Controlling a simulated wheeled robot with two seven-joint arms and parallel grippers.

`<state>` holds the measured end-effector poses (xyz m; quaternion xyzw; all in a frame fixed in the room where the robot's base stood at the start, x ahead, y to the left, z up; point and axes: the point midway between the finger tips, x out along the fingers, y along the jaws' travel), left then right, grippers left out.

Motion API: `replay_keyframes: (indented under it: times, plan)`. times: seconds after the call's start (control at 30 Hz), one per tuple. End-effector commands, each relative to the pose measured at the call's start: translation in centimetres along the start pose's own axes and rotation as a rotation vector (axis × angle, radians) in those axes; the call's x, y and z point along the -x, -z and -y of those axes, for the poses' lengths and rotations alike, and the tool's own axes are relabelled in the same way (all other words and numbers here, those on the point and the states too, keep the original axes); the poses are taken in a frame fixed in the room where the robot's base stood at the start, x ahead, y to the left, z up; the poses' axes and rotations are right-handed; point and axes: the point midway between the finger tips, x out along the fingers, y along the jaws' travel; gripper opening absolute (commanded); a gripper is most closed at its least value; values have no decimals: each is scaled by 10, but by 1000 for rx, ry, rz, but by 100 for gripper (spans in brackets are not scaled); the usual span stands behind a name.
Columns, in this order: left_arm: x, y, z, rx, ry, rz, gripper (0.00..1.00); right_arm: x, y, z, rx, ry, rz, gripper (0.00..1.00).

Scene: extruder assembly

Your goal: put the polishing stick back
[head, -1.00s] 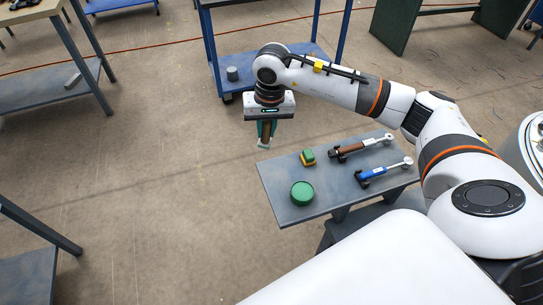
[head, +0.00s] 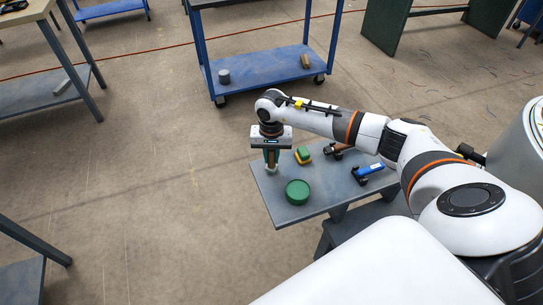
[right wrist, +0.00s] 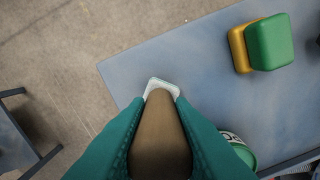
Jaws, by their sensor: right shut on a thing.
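The polishing stick (right wrist: 160,138) is brown with a pale tip and is clamped between the green fingers of my right gripper (head: 271,158). In the right wrist view the gripper (right wrist: 160,120) hides the stick's sides. The stick points down, its pale tip over the far left corner of the small grey-blue table (head: 318,201); I cannot tell if it touches. My left gripper is out of view.
On the table are a round green tin (head: 297,192), a green and yellow block (head: 303,155), a blue-handled tool (head: 369,169) and a brown-handled tool (head: 337,149), partly behind my arm. The tabletop left of the block is clear. A blue cart (head: 270,70) stands behind.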

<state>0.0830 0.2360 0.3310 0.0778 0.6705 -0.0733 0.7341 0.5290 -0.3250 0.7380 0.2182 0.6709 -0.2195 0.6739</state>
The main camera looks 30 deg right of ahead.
Motion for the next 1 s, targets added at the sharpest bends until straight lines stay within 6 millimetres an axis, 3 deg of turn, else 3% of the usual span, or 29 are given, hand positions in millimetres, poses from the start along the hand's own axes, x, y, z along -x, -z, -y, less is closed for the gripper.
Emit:
replay_keyframes:
  times: [0.4, 0.43, 0.57, 0.87, 1.0]
  plan:
    - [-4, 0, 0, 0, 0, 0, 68, -12, 0, 0, 0, -1, 0, 0]
    - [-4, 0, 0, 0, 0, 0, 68, -12, 0, 0, 0, 0, 0, 22]
    - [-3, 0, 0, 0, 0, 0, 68, -11, 0, 0, 0, 0, 0, 42]
    - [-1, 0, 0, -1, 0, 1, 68, -9, 0, 0, 0, 0, 0, 42]
    - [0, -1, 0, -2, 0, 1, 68, 2, -1, 0, 1, -2, 3, 42]
